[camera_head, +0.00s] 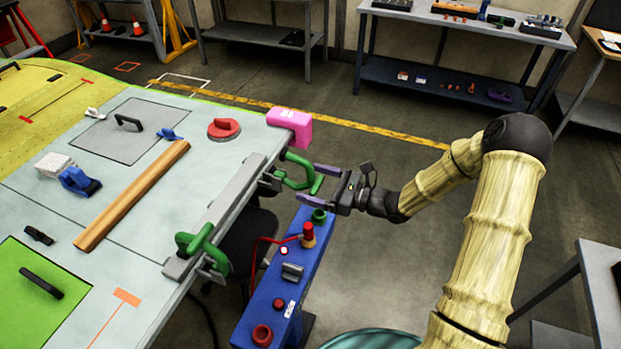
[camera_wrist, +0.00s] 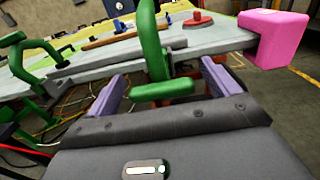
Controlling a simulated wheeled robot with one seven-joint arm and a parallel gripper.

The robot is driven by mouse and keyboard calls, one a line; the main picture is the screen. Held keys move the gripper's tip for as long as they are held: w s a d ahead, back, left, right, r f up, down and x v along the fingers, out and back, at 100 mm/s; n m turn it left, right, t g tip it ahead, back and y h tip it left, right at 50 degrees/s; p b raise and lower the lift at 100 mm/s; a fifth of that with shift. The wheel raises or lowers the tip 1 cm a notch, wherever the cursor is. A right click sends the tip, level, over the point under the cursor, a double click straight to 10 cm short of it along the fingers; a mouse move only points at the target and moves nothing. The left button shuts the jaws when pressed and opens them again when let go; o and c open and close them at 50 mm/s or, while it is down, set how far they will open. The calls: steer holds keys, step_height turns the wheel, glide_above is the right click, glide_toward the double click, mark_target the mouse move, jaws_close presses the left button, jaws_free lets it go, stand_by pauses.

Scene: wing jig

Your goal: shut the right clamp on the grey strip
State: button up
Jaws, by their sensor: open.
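The grey strip (camera_head: 228,203) lies along the table's right edge. The right clamp (camera_head: 298,170) is green and sits at the strip's far end, near the table corner. My gripper (camera_head: 318,184) is open just off the table edge, level with this clamp. In the wrist view, the purple fingers (camera_wrist: 163,80) stand on either side of the right clamp's green handle (camera_wrist: 163,90), with gaps showing. I cannot tell whether the clamp's arm presses on the strip. A second green clamp (camera_head: 203,247) sits at the strip's near end; it shows at left in the wrist view (camera_wrist: 22,58).
A pink block (camera_head: 290,125) caps the table corner beside the right clamp. A blue cart (camera_head: 285,285) with a red knob and red cable stands just below my gripper. A wooden bar (camera_head: 132,195) and a red disc (camera_head: 224,128) lie on the table. Floor is clear beyond the corner.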

steer(key=shift+x, duration=0.8)
steer(key=c, duration=1.4)
